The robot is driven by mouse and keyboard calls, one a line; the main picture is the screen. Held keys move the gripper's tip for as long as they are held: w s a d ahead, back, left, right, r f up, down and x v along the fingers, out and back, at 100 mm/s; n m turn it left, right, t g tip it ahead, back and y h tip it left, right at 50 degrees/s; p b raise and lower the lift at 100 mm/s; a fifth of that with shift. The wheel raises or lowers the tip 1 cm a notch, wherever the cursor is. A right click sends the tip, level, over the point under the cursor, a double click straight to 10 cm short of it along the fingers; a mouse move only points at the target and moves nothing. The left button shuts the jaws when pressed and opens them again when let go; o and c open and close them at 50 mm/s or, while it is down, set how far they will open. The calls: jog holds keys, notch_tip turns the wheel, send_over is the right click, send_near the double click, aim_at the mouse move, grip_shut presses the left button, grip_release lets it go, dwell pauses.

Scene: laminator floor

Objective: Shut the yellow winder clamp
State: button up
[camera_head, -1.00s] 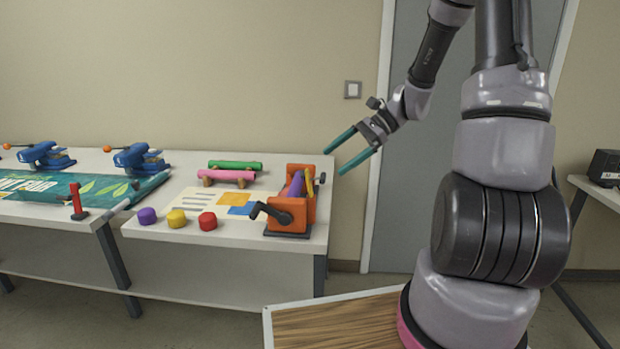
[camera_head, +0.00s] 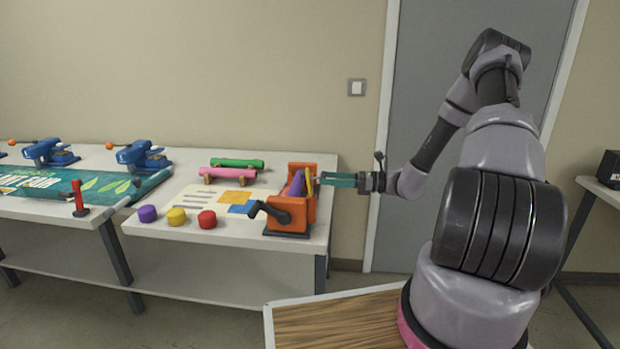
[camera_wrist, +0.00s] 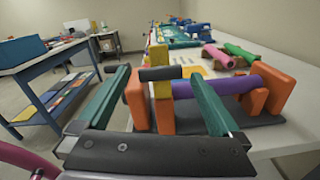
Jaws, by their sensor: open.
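The orange winder (camera_head: 285,210) stands at the right end of the white table, with a purple roll between its end plates and a black crank on its near side. The yellow winder clamp (camera_head: 310,186) is at its right side, partly hidden by my fingers in the head view. In the wrist view the yellow clamp (camera_wrist: 160,55) stands up, with a black grip (camera_wrist: 162,73) across it. My gripper (camera_head: 324,179) is level and points left at the winder. In the wrist view its green fingers (camera_wrist: 158,76) are open on either side of the clamp; contact cannot be told.
Purple, yellow and red knobs (camera_head: 177,217) stand along the table's front edge. Pink and green rolls (camera_head: 228,175) lie behind the printed sheet. Blue clamps (camera_head: 144,157) and a teal banner are on the left table.

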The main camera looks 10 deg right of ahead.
aim_at(310, 176)
jog(key=x, duration=0.6)
jog(key=shift+w+a, duration=0.1)
jog(key=shift+a, duration=0.25)
grip_shut()
